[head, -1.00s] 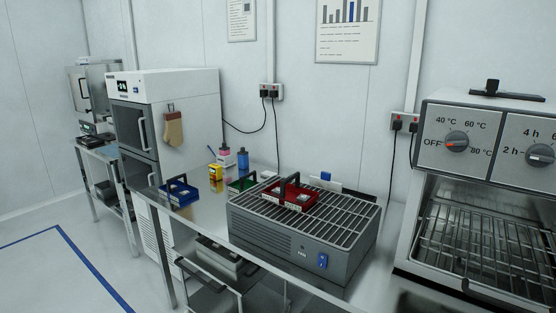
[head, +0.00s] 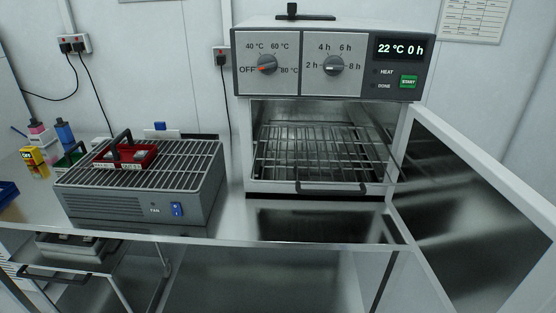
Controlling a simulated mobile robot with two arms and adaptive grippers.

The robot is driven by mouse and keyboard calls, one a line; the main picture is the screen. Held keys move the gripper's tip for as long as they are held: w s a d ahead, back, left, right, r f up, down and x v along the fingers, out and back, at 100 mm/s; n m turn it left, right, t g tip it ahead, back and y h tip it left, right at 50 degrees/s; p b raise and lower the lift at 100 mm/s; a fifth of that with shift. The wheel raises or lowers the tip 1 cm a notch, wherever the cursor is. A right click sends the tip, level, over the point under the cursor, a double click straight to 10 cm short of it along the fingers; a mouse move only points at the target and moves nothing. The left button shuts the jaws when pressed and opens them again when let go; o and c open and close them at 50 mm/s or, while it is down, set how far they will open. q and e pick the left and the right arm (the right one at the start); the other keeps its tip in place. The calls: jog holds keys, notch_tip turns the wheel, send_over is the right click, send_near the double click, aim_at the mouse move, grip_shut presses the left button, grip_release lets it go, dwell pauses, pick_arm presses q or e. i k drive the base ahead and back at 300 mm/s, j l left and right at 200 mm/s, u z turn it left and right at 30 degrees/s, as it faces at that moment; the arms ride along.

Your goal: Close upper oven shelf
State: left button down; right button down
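The oven (head: 318,108) stands on the steel bench, with its glass door (head: 470,200) swung wide open to the right. A wire shelf (head: 322,148) shows inside the chamber, with a black handle (head: 332,187) low at the front opening. I cannot tell clearly how far the shelf is pulled out, or whether a second shelf lies beneath it. The shelf looks empty. Neither of my grippers is in view.
A grey fan unit (head: 140,190) with a red tray (head: 126,155) on its grille stands left of the oven. The bench top (head: 232,215) between them is clear. The open door takes up the right side. A lower drawer (head: 75,247) shows at bottom left.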

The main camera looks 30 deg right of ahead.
aim_at(363, 191)
jog(key=z, duration=0.35)
jog(key=i+l+z, duration=0.1)
jog(key=z, duration=0.25)
jog(key=l+z, duration=0.1)
jog(key=z, duration=0.25)
